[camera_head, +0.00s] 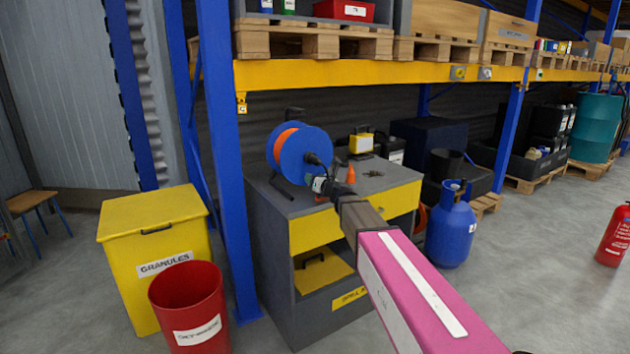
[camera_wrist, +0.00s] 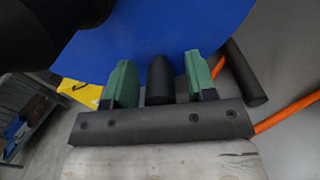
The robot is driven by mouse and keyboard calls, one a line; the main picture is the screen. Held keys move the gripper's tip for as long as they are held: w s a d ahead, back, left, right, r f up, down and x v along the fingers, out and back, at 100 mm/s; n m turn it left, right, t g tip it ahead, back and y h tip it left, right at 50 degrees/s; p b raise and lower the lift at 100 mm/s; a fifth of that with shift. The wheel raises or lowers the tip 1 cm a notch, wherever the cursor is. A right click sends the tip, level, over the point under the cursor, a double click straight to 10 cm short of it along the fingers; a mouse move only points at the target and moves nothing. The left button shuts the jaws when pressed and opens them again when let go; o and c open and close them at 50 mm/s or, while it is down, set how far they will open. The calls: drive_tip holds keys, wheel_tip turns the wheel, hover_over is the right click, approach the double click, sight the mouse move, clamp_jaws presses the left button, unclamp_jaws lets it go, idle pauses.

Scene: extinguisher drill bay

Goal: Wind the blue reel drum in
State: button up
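The blue reel drum (camera_head: 306,149) stands upright on a black stand on the grey cabinet, with orange cable wound behind its blue face. In the wrist view the blue face (camera_wrist: 165,28) fills the upper middle. My gripper (camera_head: 319,184) is at the drum's lower right edge. In the wrist view its green fingers (camera_wrist: 160,84) stand on either side of a black crank knob (camera_wrist: 160,80). A narrow gap shows on both sides of the knob, so the gripper looks open around it, not shut. The fingertips' depth along the knob is hard to tell.
A blue rack post (camera_head: 222,150) stands close left. A yellow granules bin (camera_head: 150,240), red bucket (camera_head: 189,308) and blue gas cylinder (camera_head: 450,230) stand on the floor.

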sight(295, 175)
clamp_jaws()
drive_tip(key=shift+s+a+m, duration=0.35)
drive_tip(key=shift+a+m, duration=0.1)
drive_tip(key=shift+m, duration=0.25)
drive_tip(key=shift+s+a+m, duration=0.3)
drive_tip(key=shift+a+m, duration=0.15)
drive_tip(key=shift+m, duration=0.25)
drive_tip(key=m, duration=0.1)
drive_tip(key=s+a+m, duration=0.1)
drive_tip(key=shift+s+a+r+m, duration=0.1)
drive_tip(key=shift+a+r+m, duration=0.05)
drive_tip(key=shift+a+m, duration=0.15)
drive_tip(key=shift+s+a+r+m, duration=0.25)
drive_tip(key=shift+a+m, duration=0.1)
drive_tip(key=shift+m, duration=0.25)
drive_tip(key=shift+s+a+r+m, duration=0.1)
drive_tip(key=shift+s+a+m, duration=0.1)
drive_tip(key=shift+a+m, duration=0.3)
drive_tip(key=shift+s+a+r+m, duration=0.25)
drive_tip(key=shift+a+r+m, duration=0.1)
drive_tip(key=shift+m, duration=0.45)
drive_tip(key=shift+s+a+r+m, duration=0.2)
drive_tip(key=shift+r+m, duration=0.1)
drive_tip(key=shift+m, duration=0.5)
